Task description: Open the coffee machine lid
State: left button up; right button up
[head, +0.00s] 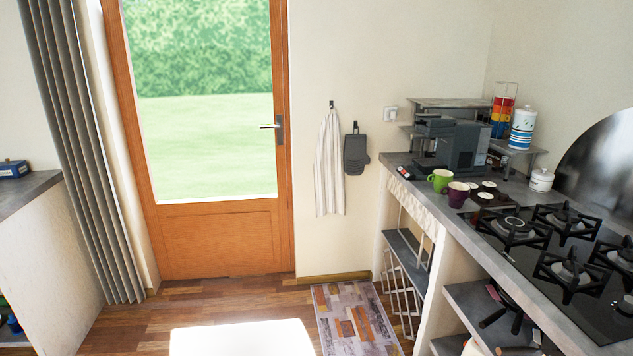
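The coffee machine (464,148) is a dark grey boxy appliance at the far end of the right-hand counter, near the corner of the walls. A darker head part (434,126) juts out from it to the left, above a low base. I cannot make out the lid clearly at this distance, nor tell whether it is open or shut. Neither of my grippers shows in the head view.
Green (440,180) and purple (458,194) mugs stand in front of the machine. A shelf (512,147) with stacked coloured cups and a striped canister (523,128) is behind it. The gas hob (575,250) fills the near counter. Wooden floor (200,310) lies left of the rug (357,320).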

aim_at(431, 120)
jog(key=i+z, duration=0.15)
jog(key=i, duration=0.8)
jog(key=i+z, duration=0.15)
jog(key=i, duration=0.8)
